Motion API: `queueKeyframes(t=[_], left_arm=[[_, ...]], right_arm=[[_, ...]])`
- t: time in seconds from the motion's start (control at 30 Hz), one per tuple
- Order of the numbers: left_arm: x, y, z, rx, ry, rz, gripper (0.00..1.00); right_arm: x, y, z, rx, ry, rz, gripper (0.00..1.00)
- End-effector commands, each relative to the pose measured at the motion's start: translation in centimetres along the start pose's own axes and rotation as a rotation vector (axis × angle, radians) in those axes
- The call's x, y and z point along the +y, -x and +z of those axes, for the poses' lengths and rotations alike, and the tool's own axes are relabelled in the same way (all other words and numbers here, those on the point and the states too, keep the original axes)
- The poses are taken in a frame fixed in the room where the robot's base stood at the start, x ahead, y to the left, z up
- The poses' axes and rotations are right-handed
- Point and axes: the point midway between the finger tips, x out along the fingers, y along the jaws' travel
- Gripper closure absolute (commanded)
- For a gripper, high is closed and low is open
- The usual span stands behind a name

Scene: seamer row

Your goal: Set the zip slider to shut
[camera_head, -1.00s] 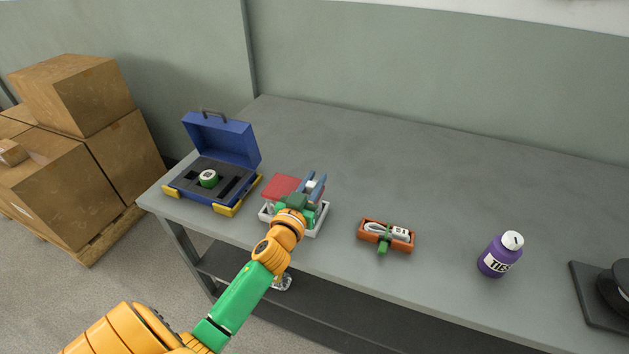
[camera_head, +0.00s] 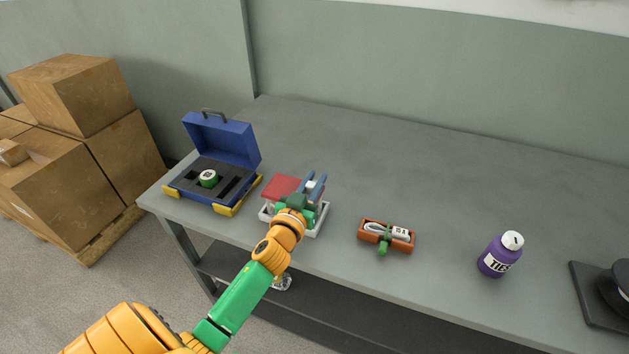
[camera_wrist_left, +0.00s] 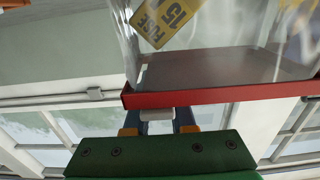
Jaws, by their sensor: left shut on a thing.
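In the left wrist view a clear zip bag with a yellow "FUSE 15" label has a red zip strip (camera_wrist_left: 230,94) along its near edge. A small white zip slider (camera_wrist_left: 156,114) sits on the strip, near its left end in that view. My left gripper (camera_wrist_left: 157,122) is shut on the slider, with one blue finger on each side of it. In the head view my left gripper (camera_head: 314,186) is over a white tray (camera_head: 318,233), beside a flat red piece (camera_head: 281,187). The slider is too small to make out clearly there. My right gripper is out of view.
An open blue case (camera_head: 222,138) with a green-sided round item stands left on the grey table (camera_head: 400,160). To the right are an orange tray (camera_head: 372,245) with a cable, a purple bottle (camera_head: 494,262) and a dark plate (camera_head: 590,300). The table's back is clear.

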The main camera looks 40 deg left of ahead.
Motion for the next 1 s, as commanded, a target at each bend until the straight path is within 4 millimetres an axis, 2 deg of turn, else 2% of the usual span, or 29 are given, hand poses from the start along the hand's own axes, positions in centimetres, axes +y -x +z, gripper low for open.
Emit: queueKeyframes(t=[0.33, 0.37, 0.43, 0.47, 0.77, 0.87, 1.0], left_arm=[[0.2, 0.0, 0.1, -0.001, 0.001, -0.001, 1.00], [0.2, 0.0, 0.1, -0.001, 0.001, -0.001, 0.69], [0.2, 0.0, 0.0, -0.001, 0.001, -0.001, 0.50], [0.2, 0.0, 0.0, -0.001, 0.001, -0.001, 0.45], [0.3, 0.2, 0.0, 0.000, 0.001, 0.000, 0.45], [0.3, 1.4, 0.1, -0.001, 0.000, 0.000, 0.45], [0.3, 4.2, 0.2, -0.003, 0.002, 0.000, 0.45]], right_arm=[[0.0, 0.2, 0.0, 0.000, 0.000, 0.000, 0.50], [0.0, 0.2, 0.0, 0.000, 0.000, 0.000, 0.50], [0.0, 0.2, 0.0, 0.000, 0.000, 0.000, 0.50], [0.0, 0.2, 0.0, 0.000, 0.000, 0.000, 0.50], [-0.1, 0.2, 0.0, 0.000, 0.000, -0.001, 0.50], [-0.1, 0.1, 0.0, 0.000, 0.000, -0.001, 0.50], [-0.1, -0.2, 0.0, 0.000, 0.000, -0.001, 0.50]])
